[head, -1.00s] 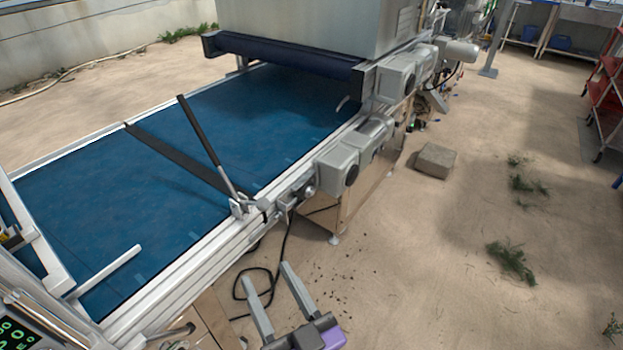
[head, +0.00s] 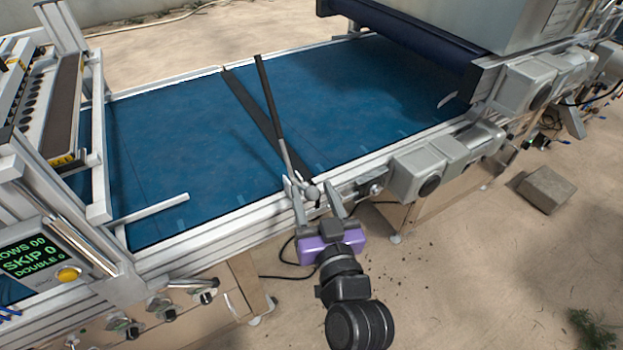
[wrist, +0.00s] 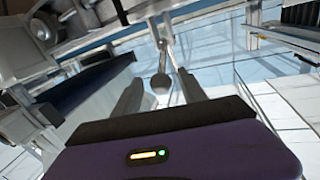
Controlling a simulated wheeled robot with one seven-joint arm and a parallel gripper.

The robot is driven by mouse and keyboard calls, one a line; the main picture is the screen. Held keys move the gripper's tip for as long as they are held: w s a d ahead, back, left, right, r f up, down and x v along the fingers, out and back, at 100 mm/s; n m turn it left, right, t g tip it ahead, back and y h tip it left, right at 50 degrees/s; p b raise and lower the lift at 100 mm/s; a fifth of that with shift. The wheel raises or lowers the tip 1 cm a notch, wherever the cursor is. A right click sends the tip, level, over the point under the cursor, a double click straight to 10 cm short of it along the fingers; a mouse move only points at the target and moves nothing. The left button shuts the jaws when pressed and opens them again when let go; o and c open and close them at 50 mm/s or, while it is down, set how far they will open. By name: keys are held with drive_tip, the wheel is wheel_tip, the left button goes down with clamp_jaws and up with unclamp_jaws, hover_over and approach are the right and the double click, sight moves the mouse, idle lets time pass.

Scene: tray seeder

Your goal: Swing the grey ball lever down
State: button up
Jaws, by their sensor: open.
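The grey ball (head: 312,193) of the lever is at the conveyor's near rail, by the foot of a long black-gripped rod. In the wrist view the ball (wrist: 160,83) hangs on a thin stem and appears between my fingers. My gripper (head: 315,205), with a purple body, is open. Its two grey fingers reach up to the rail on either side of the ball. In the wrist view my gripper (wrist: 160,88) shows a gap around the ball, and I see no contact. How deep the ball sits between the fingers is hard to tell.
The long rod (head: 270,105) leans up over the blue belt (head: 190,130). Grey motor boxes (head: 418,172) stick out from the rail at right. A control panel (head: 35,260) stands at left, with knobs below it. The sandy floor in front is mostly open, with one block (head: 546,189).

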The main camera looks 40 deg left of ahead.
drive_tip(key=x, duration=0.3)
drive_tip(key=shift+w+a, duration=0.15)
drive_tip(key=shift+a, duration=0.1)
clamp_jaws()
idle(1.3)
